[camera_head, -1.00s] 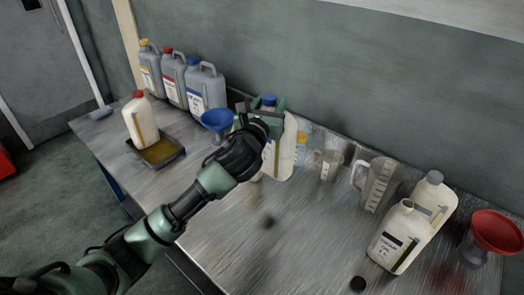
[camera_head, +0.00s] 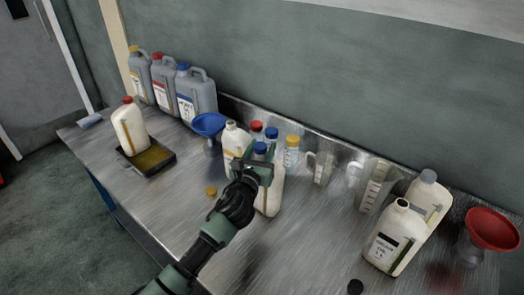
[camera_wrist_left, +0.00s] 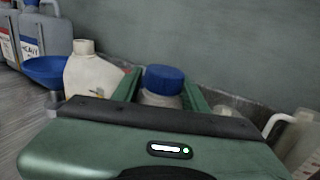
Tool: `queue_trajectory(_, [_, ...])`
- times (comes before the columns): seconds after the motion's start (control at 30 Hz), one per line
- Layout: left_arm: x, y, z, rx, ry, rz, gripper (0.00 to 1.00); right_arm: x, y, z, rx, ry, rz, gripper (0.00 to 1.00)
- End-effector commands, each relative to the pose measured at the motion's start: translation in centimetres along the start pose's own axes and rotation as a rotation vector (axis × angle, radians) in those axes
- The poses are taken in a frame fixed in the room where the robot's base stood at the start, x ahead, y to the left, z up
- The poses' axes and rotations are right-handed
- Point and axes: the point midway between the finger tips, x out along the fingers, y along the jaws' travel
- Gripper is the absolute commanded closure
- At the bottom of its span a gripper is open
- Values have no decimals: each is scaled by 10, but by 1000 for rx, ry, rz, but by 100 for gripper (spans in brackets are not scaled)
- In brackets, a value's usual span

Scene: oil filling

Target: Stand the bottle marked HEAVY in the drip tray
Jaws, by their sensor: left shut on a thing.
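My left gripper (camera_head: 258,168) is shut on the neck area of a cream bottle with a blue cap (camera_head: 269,198). The blue cap also shows between the fingers in the left wrist view (camera_wrist_left: 164,79). This bottle's label is hidden, and I cannot tell whether its base touches the bench. The dark drip tray (camera_head: 163,167) with yellow-brown oil lies at the left of the bench. A cream bottle with a red cap (camera_head: 130,128) stands upright at its left end. The word HEAVY shows on a grey canister (camera_wrist_left: 40,36) in the left wrist view. My right gripper is not in view.
An uncapped cream bottle (camera_head: 233,140) stands left of the gripper, with a loose yellow cap (camera_head: 211,191) in front. A blue funnel (camera_head: 208,124) and grey canisters stand behind. Measuring jugs (camera_head: 374,188), two cream bottles and a red funnel (camera_head: 492,229) stand right.

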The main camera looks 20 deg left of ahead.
Motion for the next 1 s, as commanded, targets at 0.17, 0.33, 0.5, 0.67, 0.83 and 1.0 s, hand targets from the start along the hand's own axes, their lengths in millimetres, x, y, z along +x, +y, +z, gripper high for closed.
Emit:
queue_trajectory(0.17, [0, 0, 2, 1, -6, -1, 100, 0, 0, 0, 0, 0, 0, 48])
queue_trajectory(0.33, [0, 0, -3, 3, 3, 0, 33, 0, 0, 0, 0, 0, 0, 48])
queue_trajectory(0.5, [0, 0, -2, 2, 2, 0, 33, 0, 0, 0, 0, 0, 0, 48])
queue_trajectory(0.67, [-2, 0, -2, 3, 1, 0, 33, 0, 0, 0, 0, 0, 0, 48])
queue_trajectory(0.83, [-22, 0, -3, 5, 1, 0, 33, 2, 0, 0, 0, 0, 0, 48])
queue_trajectory(1.0, [-59, 0, -4, 3, 2, -2, 33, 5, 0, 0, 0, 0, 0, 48])
